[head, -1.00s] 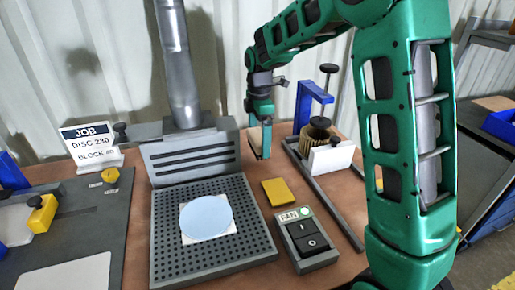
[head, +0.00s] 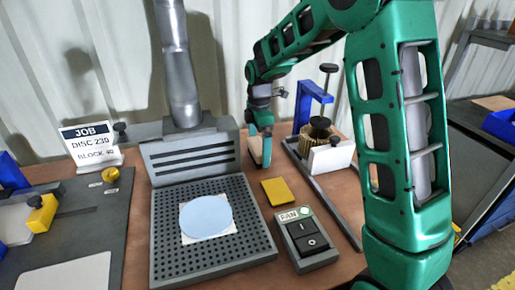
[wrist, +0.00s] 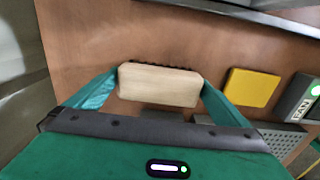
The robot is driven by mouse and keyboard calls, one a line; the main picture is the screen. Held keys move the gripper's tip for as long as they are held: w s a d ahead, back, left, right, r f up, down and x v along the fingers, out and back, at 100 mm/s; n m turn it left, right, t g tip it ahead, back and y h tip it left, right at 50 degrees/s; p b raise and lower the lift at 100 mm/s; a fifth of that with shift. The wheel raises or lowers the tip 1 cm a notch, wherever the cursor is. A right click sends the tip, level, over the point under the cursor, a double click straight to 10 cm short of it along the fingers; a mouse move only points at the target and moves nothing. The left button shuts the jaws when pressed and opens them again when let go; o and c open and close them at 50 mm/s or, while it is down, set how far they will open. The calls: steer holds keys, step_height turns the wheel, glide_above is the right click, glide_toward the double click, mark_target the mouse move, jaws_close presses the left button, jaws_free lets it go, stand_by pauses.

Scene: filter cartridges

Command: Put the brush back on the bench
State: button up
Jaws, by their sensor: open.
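The brush (wrist: 160,85) is a pale wooden block with a row of dark bristles along its far edge in the wrist view. In the head view only a beige part of it (head: 256,150) shows beside my gripper, at the back of the brown bench (head: 234,185). My gripper (wrist: 160,82) is open, with one green finger at each end of the brush. Whether the fingers touch it, and whether the brush rests fully on the bench, I cannot tell. In the head view my gripper (head: 262,148) is low over the bench.
A yellow pad (head: 278,191) and the fan switch box (head: 305,240) lie in front. A perforated grey extraction table (head: 210,235) is at left.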

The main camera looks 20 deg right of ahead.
mark_target(259, 145)
step_height(259, 145, up, 12)
steer(key=s+d+r+m, duration=0.1)
steer(key=s+d+m, duration=0.4)
steer(key=s+d, duration=0.2)
steer(key=s+d+f+m, duration=0.2)
steer(key=s+m, duration=0.4)
steer(key=s, duration=0.4)
steer(key=s+d+f+m, duration=0.2)
steer(key=s+d+m, duration=0.2)
steer(key=s+m, duration=0.3)
steer(key=s+d+f+m, duration=0.2)
steer(key=s+d+m, duration=0.2)
steer(key=s, duration=1)
steer(key=shift+s+f+m, duration=0.2)
steer(key=shift+f+m, duration=0.2)
steer(key=shift+m, duration=0.8)
steer(key=shift+d, duration=0.1)
steer(key=shift+w+f, duration=0.25)
steer(key=shift+w, duration=0.4)
